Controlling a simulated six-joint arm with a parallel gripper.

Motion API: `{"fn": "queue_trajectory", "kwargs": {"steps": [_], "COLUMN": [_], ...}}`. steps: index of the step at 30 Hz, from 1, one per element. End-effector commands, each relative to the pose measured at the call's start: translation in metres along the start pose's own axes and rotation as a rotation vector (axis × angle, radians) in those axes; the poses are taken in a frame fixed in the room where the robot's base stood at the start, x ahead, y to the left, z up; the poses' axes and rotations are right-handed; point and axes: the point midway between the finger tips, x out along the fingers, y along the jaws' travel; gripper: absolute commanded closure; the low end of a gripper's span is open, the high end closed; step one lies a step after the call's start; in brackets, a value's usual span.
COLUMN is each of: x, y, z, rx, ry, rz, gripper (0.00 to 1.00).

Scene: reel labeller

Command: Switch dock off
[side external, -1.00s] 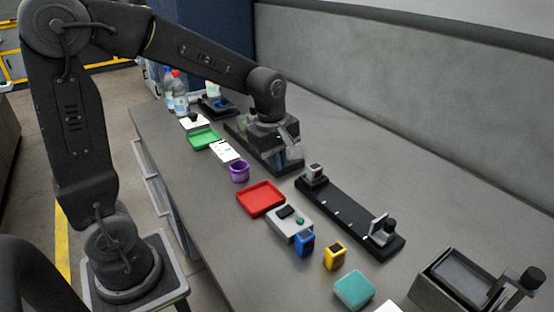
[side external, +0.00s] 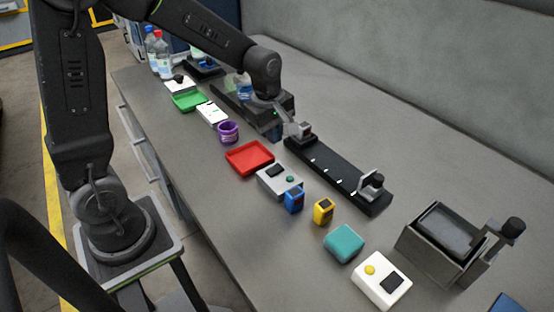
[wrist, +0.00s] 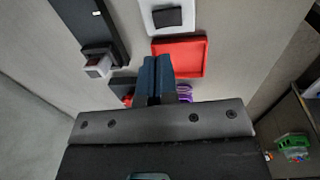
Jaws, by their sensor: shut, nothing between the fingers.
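No thing is clearly marked as the dock. A white box (side external: 382,280) with a yellow button and dark panel stands at the front right. My gripper (side external: 291,128) is over the bench near the far end of the black rail (side external: 335,175), by its small grey block (side external: 305,131). In the wrist view its dark blue fingers (wrist: 155,75) are together and empty. Contact with the block cannot be told.
The red tray (side external: 249,158), purple cup (side external: 228,132), blue block (side external: 294,200), yellow block (side external: 323,211) and teal block (side external: 344,244) stand along the bench. Bench behind the rail is clear.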

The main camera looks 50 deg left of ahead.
Motion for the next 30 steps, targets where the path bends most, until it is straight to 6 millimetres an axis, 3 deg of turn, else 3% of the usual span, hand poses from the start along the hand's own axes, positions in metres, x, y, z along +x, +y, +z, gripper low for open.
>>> {"fn": "queue_trajectory", "kwargs": {"steps": [6,12,18,30], "x": [0.047,0.077,0.089,0.092], "y": [-0.001,-0.001,0.0,0.0], "z": [0.0,0.0,0.0,0.0], "rx": [0.0,0.0,0.0,0.0], "ry": [-0.001,0.0,0.001,0.001], "rz": [-0.006,-0.003,0.001,-0.001], "gripper": [1.0,1.0,1.0,1.0]}}
